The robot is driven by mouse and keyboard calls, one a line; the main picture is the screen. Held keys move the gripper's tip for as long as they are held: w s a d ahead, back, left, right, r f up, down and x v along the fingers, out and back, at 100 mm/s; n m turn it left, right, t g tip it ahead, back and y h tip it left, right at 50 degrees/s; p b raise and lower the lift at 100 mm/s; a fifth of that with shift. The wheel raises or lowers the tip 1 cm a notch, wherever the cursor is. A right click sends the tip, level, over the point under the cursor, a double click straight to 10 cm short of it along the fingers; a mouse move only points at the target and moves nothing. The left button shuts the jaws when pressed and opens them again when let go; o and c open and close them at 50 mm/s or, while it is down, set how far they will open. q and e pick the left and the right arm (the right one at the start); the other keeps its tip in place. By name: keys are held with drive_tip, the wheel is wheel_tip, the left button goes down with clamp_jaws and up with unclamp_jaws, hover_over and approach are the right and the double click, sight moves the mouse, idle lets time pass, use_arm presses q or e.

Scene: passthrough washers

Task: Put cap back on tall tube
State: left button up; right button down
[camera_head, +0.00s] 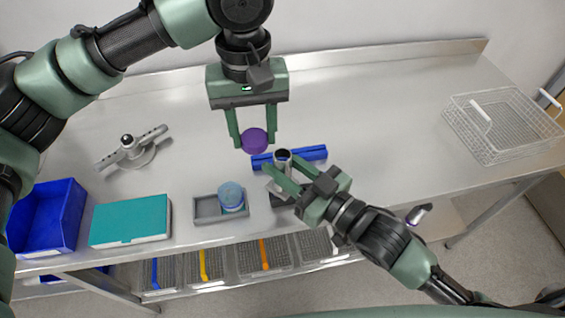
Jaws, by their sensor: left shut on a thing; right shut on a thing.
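A purple cap (255,141) is held between the fingers of my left gripper (254,130), above the table. A tall tube (283,157) with a dark open top stands just right of and below the cap in the picture. My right gripper (283,182) comes from the lower right and is shut around the tube; its fingers hide part of the tube's body. The cap and the tube's top are apart in the picture; the height between them is hard to tell.
A blue bar (312,153) lies behind the tube. A grey tray (207,209) holds a blue-lidded jar (231,195). A teal box (130,221), a blue bin (44,216) and a metal fixture (131,150) are left. A wire basket (503,122) is far right. The middle right table is clear.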

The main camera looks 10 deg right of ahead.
sight(282, 158)
use_arm(q)
drive_tip(key=d+r, duration=0.2)
drive_tip(key=d, duration=0.1)
drive_tip(key=d+r, duration=0.1)
drive_tip(key=shift+s+d, duration=0.3)
drive_tip(key=shift+d, duration=0.1)
drive_tip(key=shift+f, duration=0.15)
drive_tip(key=shift+f, duration=1.9)
drive_tip(key=shift+s, duration=0.1)
drive_tip(key=shift+f, duration=0.9)
drive_tip(key=shift+f, duration=0.55)
